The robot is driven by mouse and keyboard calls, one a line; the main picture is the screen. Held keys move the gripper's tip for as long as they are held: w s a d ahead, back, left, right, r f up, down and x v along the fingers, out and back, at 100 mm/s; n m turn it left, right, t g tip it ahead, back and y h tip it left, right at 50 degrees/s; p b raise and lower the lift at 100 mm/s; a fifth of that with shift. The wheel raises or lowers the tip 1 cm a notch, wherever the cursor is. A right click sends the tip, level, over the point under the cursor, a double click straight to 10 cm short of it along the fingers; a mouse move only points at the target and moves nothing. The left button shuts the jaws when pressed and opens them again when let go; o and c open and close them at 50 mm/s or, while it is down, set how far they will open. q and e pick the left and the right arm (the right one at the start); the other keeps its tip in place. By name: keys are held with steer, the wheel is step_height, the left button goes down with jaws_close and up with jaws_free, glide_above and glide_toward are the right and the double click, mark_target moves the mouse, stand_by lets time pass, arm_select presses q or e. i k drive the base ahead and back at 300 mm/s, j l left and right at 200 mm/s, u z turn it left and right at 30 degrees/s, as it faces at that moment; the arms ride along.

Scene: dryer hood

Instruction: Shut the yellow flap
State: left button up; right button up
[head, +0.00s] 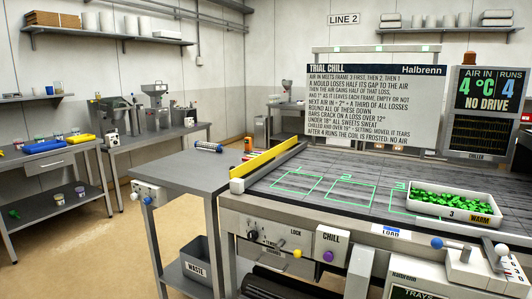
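The yellow flap (266,163) is a long, narrow panel along the left edge of the machine's dark slatted bed (330,185). It appears to stand up on its edge, running from the near left corner to the back. A pale metal strip (275,166) runs along its bed side. Neither of my grippers is in view, and nothing touches the flap.
A white tray of green pieces (453,205) sits on the bed's right, beside green outlined frames. The front panel has a purple CHILL button (327,255) and a yellow knob (297,254). A grey side table (180,172) with a blue-ended cylinder (208,146) adjoins left.

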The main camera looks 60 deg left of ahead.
mark_target(238, 172)
steer(key=k+j+u, duration=0.1)
steer(key=j, duration=0.8)
steer(key=k+j+u, duration=0.1)
steer(key=k+j, duration=0.2)
steer(key=j, duration=0.65)
steer(key=k+j+u, duration=0.1)
steer(key=j, duration=0.8)
steer(key=k+j+u, duration=0.1)
steer(key=j, duration=0.85)
steer(key=k+j+u, duration=0.1)
steer(key=j, duration=0.85)
steer(key=i+j, duration=0.1)
steer(key=j, duration=0.25)
steer(key=i+j, duration=0.1)
steer(key=j, duration=0.2)
